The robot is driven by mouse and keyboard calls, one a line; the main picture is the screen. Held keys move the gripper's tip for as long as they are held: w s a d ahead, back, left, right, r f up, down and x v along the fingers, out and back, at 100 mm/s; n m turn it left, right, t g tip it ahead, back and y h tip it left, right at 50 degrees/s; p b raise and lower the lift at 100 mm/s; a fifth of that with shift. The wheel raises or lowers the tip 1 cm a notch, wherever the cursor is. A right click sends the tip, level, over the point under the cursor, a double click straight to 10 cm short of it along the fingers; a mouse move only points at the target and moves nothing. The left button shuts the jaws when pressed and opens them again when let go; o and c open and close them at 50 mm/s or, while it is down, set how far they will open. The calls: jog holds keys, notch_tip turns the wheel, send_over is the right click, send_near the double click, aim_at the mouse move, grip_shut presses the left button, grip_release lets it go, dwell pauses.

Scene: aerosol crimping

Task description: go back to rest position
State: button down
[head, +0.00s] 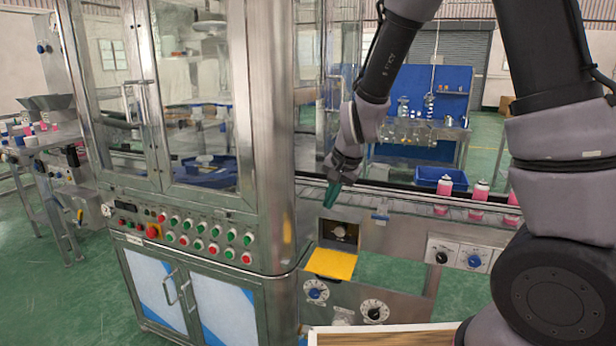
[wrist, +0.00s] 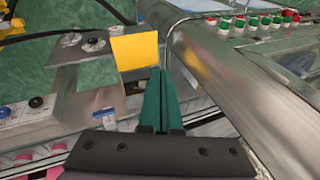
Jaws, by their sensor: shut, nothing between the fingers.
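My gripper (head: 331,196) shows in the head view in front of the crimping machine's right end, above the conveyor rail. Its green fingers also show in the wrist view (wrist: 160,98), close together with nothing visible between them. A yellow plate (head: 331,263) sits on the machine front below the gripper. The plate also shows in the wrist view (wrist: 135,51), just beyond the fingertips. The fingers appear apart from it.
The machine cabinet (head: 262,120) stands left of my gripper, with a panel of red and green buttons (head: 190,238). Pink cans (head: 478,195) stand on the conveyor at right. Knobs (head: 374,310) stick out of the front. A wooden-edged surface (head: 385,336) is at the bottom.

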jog(key=s+d+r+t+y, duration=0.1)
jog(key=s+d+r, duration=0.2)
jog(key=d+r, duration=0.45)
jog(key=s+d+r+t, duration=0.1)
jog(key=s+d+r, duration=0.25)
jog(key=r, duration=0.65)
jog(key=s+d+r+n+t+h, duration=0.1)
jog(key=s+d+r, duration=0.5)
jog(key=s+d, duration=0.2)
jog(key=shift+s+r+h, duration=0.2)
jog(key=shift+s+h, duration=0.1)
jog(key=shift+s, duration=0.8)
jog(key=shift+d, duration=0.1)
